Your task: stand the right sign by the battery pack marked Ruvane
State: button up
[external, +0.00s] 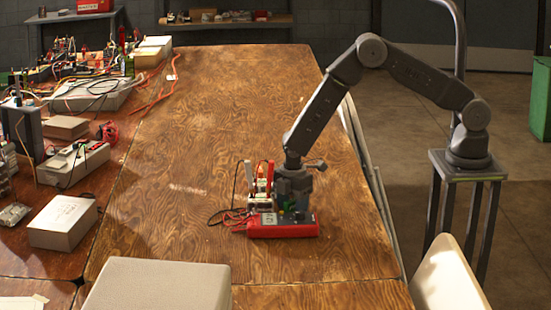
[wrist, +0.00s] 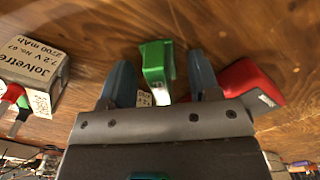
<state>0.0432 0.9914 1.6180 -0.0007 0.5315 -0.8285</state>
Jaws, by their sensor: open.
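My gripper (wrist: 160,68) is open, its two blue-grey fingers on either side of a green upright piece (wrist: 156,66). I cannot tell whether either finger touches it. In the external view my gripper (external: 292,198) points down just above the table among the task items. A grey battery pack (wrist: 32,65) at the left of the wrist view reads "Jolvetre", 7.2 V, 2700 mAh. A red block (wrist: 258,86) lies right of the right finger, partly hidden by it. In the external view a long red piece (external: 283,230) lies under my gripper. I read no Ruvane label.
Red and dark clips (external: 260,175) with black and red leads stand just left of my gripper. The left table holds boxes (external: 62,222), leads and equipment. A pale grey box (external: 160,287) stands at the front. The wooden table (external: 220,110) behind is mostly clear.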

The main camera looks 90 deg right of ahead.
notch_tip(320, 180, up, 12)
jog(key=shift+r, duration=0.2)
dwell(0.4)
notch_tip(320, 180, up, 10)
jog(key=m+t, duration=0.1)
jog(key=m, duration=0.1)
send_over(293, 200)
jog(key=s, duration=0.4)
jog(key=s+a+r+m+t, duration=0.1)
jog(key=s+r+m+t, duration=0.1)
jog(key=s+r, duration=0.6)
jog(key=s+r+m+t, duration=0.1)
jog(key=s+r+m, duration=0.1)
jog(key=s, duration=0.5)
jog(key=s+r+m+t, duration=0.1)
jog(key=s+r+m, duration=0.2)
jog(key=s, duration=0.4)
jog(key=shift+s+a+t, duration=0.2)
jog(key=shift+a+t, duration=0.1)
jog(key=shift+a, duration=0.05)
